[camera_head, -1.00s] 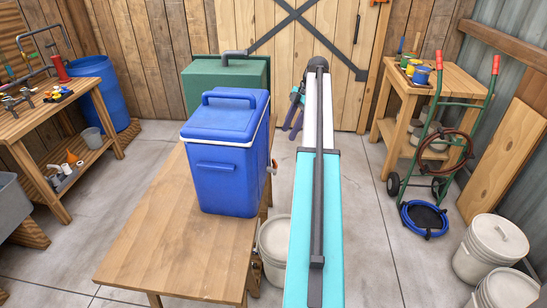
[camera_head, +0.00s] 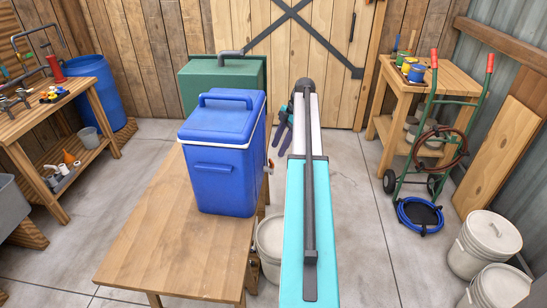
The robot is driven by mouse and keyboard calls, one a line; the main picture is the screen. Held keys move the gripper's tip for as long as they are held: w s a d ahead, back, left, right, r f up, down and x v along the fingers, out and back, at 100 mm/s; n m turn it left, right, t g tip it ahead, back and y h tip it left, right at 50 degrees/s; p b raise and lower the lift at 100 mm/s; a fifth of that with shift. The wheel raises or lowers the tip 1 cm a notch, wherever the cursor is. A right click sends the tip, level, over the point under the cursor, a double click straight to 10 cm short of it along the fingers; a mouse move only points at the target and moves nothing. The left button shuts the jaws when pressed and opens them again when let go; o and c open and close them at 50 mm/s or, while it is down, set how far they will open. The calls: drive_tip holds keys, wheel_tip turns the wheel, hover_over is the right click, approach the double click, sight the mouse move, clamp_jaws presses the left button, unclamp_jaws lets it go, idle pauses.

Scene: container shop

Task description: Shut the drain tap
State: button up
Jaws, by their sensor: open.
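A blue cooler (camera_head: 221,155) with a white rim and a handled lid stands on the wooden table (camera_head: 160,255). A small drain tap (camera_head: 269,167) with a reddish-brown part sticks out low on its right side; its handle position is too small to tell. My gripper (camera_head: 281,138), dark purple-grey, is open and empty. It shows beyond the cooler's right side, left of my arm's far end, apart from the tap. Part of it is hidden behind my arm.
A green box (camera_head: 222,78) stands behind the cooler. A whitish bucket (camera_head: 268,240) sits on the floor right of the table, partly hidden by my arm. A green hand truck (camera_head: 432,140) and lidded buckets (camera_head: 487,240) stand at the right.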

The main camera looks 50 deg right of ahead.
sight(271, 164)
drive_tip(key=shift+p+x, duration=0.7)
drive_tip(key=shift+x, duration=2.45)
